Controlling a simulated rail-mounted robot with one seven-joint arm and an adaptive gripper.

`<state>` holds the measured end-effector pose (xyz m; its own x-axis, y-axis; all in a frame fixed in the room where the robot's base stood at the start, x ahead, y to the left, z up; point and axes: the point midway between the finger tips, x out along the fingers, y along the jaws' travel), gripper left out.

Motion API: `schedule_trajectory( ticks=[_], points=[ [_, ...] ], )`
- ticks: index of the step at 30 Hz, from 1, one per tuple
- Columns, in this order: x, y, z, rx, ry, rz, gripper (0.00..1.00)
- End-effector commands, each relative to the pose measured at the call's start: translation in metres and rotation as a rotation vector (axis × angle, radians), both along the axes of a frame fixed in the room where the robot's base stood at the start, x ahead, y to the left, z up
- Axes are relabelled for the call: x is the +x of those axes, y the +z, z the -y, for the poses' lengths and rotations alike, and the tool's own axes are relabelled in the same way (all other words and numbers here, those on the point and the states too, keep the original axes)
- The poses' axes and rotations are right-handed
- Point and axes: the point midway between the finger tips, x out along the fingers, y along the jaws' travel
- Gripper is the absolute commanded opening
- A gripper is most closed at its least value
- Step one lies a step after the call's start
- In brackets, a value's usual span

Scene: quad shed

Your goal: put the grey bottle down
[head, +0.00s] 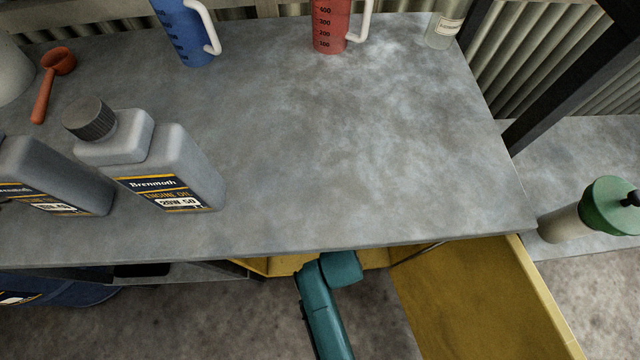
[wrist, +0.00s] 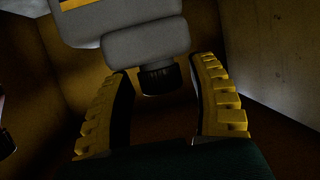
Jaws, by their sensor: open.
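A grey bottle (wrist: 140,42) with a black ribbed cap (wrist: 157,80) shows in the wrist view, inside a yellow-walled cabinet. It appears cap-downward in that picture; a yellow and dark label edge shows at the top. My gripper (wrist: 162,68) is open, with one yellow finger on each side of the cap. A dark gap shows between each finger and the cap. What the bottle's base rests on is out of view. In the head view my gripper and this bottle are hidden under the benchtop.
The yellow cabinet door (head: 480,300) stands open beside my arm, below the grey benchtop (head: 350,150). On the bench are a labelled grey oil bottle (head: 180,165), another grey bottle (head: 55,175), a blue jug (head: 185,35), a red jug (head: 330,25) and an orange scoop (head: 58,62).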

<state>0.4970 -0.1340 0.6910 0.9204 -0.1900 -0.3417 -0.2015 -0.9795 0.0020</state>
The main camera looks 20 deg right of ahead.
Motion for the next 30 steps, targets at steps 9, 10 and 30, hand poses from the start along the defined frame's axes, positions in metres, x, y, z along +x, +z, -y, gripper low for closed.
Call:
schedule_trajectory(
  ticks=[9,10,30],
  points=[
    [-0.062,0.027,-0.013,0.000,0.001,-0.003,0.59],
    [-0.069,0.029,-0.014,-0.001,0.002,-0.004,0.59],
    [-0.110,0.042,-0.023,0.000,0.000,0.001,0.59]
  ],
)
